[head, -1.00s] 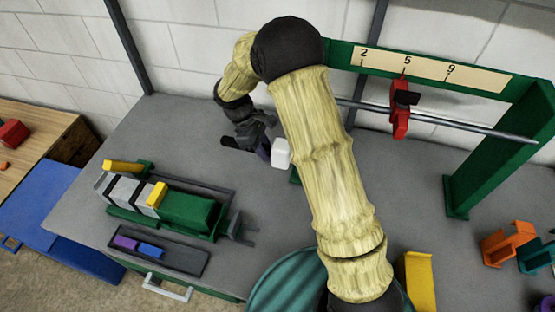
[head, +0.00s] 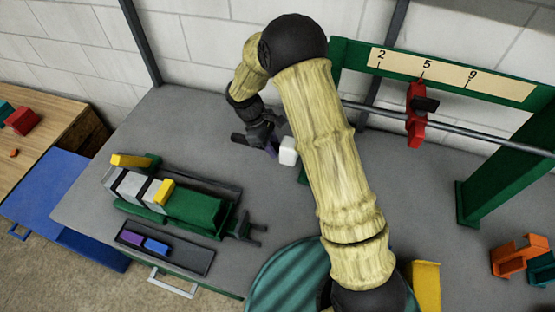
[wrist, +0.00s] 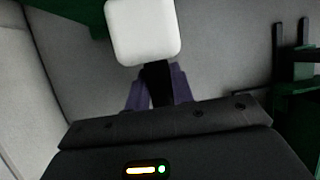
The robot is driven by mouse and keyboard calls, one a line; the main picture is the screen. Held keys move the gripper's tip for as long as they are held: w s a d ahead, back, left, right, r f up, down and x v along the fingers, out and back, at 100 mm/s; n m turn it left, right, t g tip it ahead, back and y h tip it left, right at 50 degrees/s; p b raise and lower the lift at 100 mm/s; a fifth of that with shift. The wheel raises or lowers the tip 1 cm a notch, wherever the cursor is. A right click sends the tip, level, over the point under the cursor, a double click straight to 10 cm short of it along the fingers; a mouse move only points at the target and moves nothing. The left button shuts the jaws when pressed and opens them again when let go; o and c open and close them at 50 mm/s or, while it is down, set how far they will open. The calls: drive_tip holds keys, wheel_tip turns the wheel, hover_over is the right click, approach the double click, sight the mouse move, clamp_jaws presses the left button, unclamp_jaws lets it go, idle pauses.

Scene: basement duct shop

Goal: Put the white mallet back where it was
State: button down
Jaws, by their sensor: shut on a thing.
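The white mallet's block-shaped head (head: 288,151) shows just left of my upper arm in the head view, over the grey bench. In the wrist view the white head (wrist: 143,30) is at the top centre, with a dark handle below it. My gripper (wrist: 157,92) has purple fingers shut on this handle; they also show in the head view (head: 271,150). Part of the handle is hidden by the fingers. I cannot tell whether the mallet touches the bench.
A green frame (head: 348,75) with a numbered strip and rod carrying a red clamp (head: 416,112) stands at the back right. A green machine with grey and yellow blocks (head: 190,208) and a dark tray (head: 190,255) sit at left. Bare grey bench (head: 185,120) lies behind them.

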drive_tip(key=shift+f, duration=1.3)
drive_tip(key=shift+f+p, duration=0.65)
drive_tip(key=shift+f, duration=1.25)
drive_tip(key=shift+f, duration=0.1)
drive_tip(key=c, duration=1.2)
unclamp_jaws()
drive_tip(key=b+v, duration=0.3)
drive_tip(key=v, duration=0.9)
